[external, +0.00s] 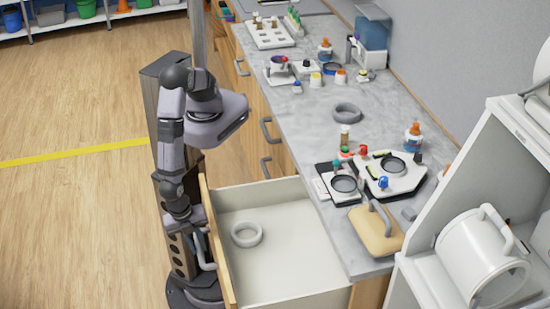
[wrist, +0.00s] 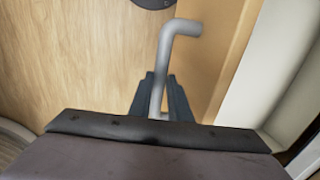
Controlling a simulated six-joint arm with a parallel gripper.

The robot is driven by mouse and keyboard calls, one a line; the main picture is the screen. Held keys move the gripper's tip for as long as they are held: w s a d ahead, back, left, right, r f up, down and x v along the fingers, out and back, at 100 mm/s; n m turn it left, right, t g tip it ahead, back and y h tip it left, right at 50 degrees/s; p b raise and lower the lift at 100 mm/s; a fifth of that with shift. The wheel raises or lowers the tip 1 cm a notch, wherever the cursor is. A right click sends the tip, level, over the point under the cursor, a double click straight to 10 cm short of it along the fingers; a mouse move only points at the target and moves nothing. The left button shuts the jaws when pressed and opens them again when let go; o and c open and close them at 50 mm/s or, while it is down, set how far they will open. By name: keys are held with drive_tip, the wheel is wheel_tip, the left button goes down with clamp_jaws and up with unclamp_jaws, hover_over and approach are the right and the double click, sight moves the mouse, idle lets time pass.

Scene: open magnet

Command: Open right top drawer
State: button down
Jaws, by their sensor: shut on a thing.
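The right top drawer (external: 285,262) is pulled out from the lab counter in the external view. Its inside is pale and holds a grey ring (external: 246,234). The drawer has a wooden front (external: 217,245), which also shows in the wrist view (wrist: 205,60). My gripper (external: 203,255) is low at the outer side of this front in the external view, partly hidden by my arm. In the wrist view, my gripper (wrist: 160,98) is shut on the grey bar handle (wrist: 165,60), with one finger on each side of it.
The counter top (external: 310,120) carries bottles, a grey ring (external: 347,113), black-and-white trays (external: 395,175) and a tan block with a handle (external: 377,230). Other closed drawers have grey handles (external: 266,130). A white shelf unit (external: 470,190) stands at the right.

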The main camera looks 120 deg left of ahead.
drive_tip(key=c, duration=1.6)
unclamp_jaws()
drive_tip(key=shift+c, duration=0.2)
wheel_tip(320, 180, up, 7)
drive_tip(key=d+b, duration=0.1)
drive_tip(key=b, duration=0.1)
drive_tip(key=shift+s+r, duration=0.15)
drive_tip(key=shift+s, duration=0.3)
